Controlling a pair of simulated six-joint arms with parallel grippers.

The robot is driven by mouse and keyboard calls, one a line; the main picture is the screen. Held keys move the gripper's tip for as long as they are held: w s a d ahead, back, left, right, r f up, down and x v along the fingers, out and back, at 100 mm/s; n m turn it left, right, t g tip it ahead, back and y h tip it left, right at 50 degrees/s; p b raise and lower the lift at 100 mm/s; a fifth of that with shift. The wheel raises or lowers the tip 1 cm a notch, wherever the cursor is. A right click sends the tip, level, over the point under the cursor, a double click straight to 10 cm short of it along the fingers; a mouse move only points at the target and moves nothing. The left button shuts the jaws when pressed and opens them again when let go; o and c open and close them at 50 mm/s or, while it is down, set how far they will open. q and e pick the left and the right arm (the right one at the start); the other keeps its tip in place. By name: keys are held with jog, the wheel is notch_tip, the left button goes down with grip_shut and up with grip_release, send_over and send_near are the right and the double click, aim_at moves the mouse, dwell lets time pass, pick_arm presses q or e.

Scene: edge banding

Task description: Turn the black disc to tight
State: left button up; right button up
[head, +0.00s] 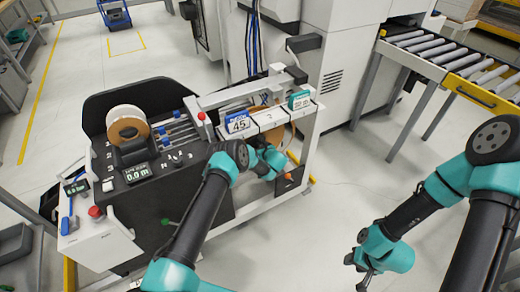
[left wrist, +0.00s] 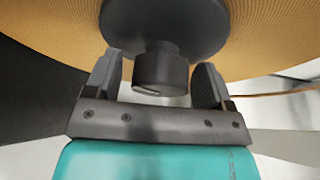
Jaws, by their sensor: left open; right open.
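In the left wrist view the black disc (left wrist: 165,22) lies against the flat face of a tan roll (left wrist: 262,30). A short dark round knob (left wrist: 160,70) stands out from the disc's middle. My left gripper (left wrist: 157,82) is open, with one finger on each side of the knob and a visible gap on both sides. In the head view my left gripper (head: 270,163) is at the machine's right end, under the row of labelled boxes, and the disc is hidden behind it. My right gripper (head: 362,272) is open and empty above the floor at lower right.
A roller conveyor (head: 450,60) stands at upper right. The floor between machine and conveyor is clear.

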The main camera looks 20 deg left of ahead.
pick_arm(q)
jog(key=shift+c, duration=0.3)
jog(key=c, duration=0.8)
jog(key=shift+m, duration=0.3)
jog(key=m+g+y, duration=0.1)
jog(key=m+y, duration=0.1)
jog(key=m, duration=0.1)
jog(key=shift+m+g, duration=0.3)
jog(key=shift+g, duration=0.1)
jog(key=m+g+y, duration=0.1)
jog(key=m+y, duration=0.1)
jog(key=m, duration=0.2)
jog(key=shift+r+y, duration=0.1)
jog(key=shift+y, duration=0.3)
jog(key=shift+a, duration=0.1)
